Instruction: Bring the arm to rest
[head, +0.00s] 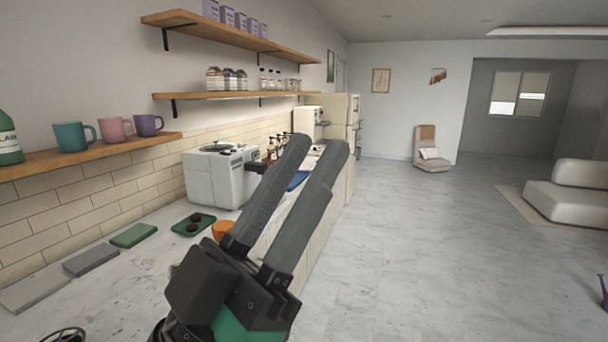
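My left gripper (315,152) is large in the middle of the head view. It is raised in front of the counter, with its two long dark fingers pointing up and away. The fingers are apart, and I see nothing held between them. The gripper hides part of the counter and part of an orange item (221,230). My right gripper is not in view.
Flat green and grey pieces lie to the left. Mugs (115,128) stand on a wooden shelf (88,156). The floor (430,260) at right is open.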

